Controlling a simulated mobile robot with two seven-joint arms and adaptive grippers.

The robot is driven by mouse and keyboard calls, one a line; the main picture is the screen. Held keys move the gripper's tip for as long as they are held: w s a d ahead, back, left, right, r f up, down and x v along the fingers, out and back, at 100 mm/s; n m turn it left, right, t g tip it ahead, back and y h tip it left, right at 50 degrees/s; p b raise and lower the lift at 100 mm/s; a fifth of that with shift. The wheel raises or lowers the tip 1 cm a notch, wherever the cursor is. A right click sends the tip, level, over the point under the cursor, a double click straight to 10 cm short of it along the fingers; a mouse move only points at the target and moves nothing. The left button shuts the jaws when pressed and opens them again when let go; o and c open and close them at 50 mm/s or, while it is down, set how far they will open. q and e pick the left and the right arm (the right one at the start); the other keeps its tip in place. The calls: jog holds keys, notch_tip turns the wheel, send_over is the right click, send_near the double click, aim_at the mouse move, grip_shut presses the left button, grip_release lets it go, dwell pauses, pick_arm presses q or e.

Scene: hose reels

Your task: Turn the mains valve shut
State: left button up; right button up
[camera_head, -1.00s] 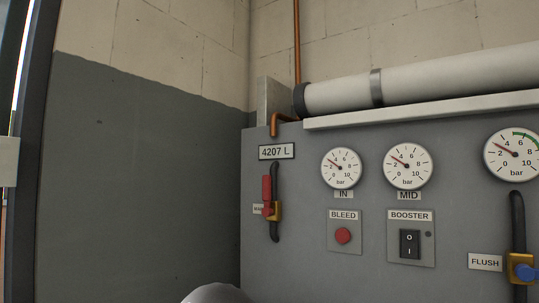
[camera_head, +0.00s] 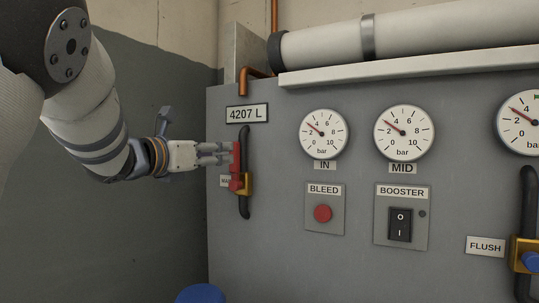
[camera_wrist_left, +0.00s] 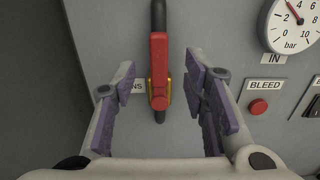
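The mains valve has a red lever handle (camera_head: 236,160) on a brass body (camera_head: 247,184) in a black vertical pipe, at the left of the grey panel. The handle points up, in line with the pipe. It also shows upright in the left wrist view (camera_wrist_left: 158,68). My left gripper (camera_head: 228,153) reaches in from the left, its fingertips close to the handle. In the wrist view the purple-padded fingers are open, one on each side of the handle, with gaps to both. The valve's label (camera_head: 226,181) is partly hidden. My right gripper is not in view.
To the right are the IN gauge (camera_head: 324,134), MID gauge (camera_head: 404,132), red BLEED button (camera_head: 322,213), BOOSTER switch (camera_head: 400,224) and blue-handled FLUSH valve (camera_head: 530,261). A white shelf (camera_head: 400,66) juts out above. A blue rounded thing (camera_head: 201,293) shows at the bottom edge.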

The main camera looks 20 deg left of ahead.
aim_at(234, 169)
pick_arm(q)
jog(key=w, duration=0.8)
jog(key=shift+d+f, duration=0.25)
jog(key=shift+f, duration=0.1)
jog(key=shift+c, duration=0.2)
grip_shut()
